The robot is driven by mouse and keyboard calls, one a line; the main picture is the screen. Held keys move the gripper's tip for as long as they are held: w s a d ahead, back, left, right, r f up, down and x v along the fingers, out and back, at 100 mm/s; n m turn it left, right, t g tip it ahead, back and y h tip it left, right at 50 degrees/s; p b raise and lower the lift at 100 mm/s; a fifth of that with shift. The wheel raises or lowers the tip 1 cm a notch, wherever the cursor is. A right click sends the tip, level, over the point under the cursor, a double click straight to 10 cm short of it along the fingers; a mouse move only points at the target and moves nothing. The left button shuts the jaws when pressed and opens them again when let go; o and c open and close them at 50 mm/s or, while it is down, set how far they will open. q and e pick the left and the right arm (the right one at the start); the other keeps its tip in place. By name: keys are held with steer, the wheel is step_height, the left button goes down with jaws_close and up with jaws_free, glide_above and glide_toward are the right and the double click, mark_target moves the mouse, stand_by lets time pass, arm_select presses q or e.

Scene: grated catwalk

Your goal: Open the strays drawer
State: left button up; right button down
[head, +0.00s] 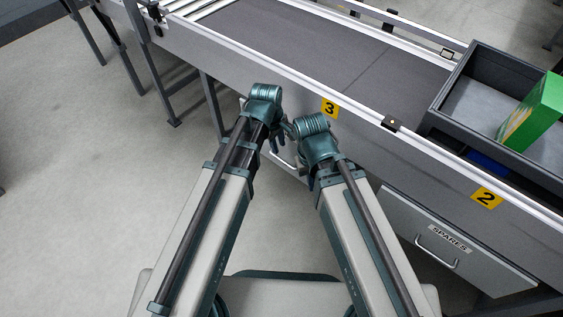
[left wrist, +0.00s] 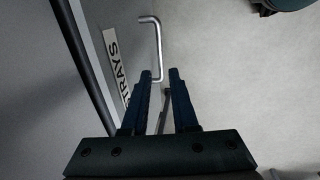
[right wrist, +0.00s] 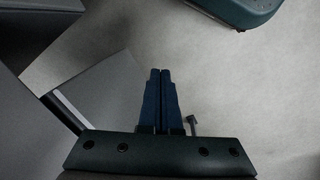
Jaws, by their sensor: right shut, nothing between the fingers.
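The strays drawer is a grey front under the conveyor, with its white STRAYS label (left wrist: 118,65) partly hidden by my left gripper in the left wrist view. Its silver bar handle (left wrist: 158,48) stands out from the front. In the head view the handle (head: 284,158) shows only partly between my two wrists. My left gripper (left wrist: 162,73) is open, with the near end of the handle just ahead of and between its fingertips; I see no grip on it. My right gripper (right wrist: 160,72) is shut and empty, close by at the right.
The spares drawer (head: 405,232), shut, sits further right under the conveyor (head: 310,45). Yellow tags 3 (head: 329,109) and 2 (head: 487,197) mark the conveyor's side. A dark bin (head: 436,122) holding a green box (head: 540,115) stands on it.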

mark_target(282, 160)
arm_select(q)
steer(key=f+b, duration=0.2)
steer(key=f, duration=0.1)
steer(key=w+f+b, duration=0.1)
steer(key=f+b, duration=0.2)
steer(key=d+f+b, duration=0.1)
steer(key=f+b, duration=0.1)
steer(key=f, duration=0.1)
steer(key=shift+w+b, duration=0.15)
steer(key=shift+b, duration=0.25)
steer(key=shift+r, duration=0.1)
jaws_close()
stand_by(0.8)
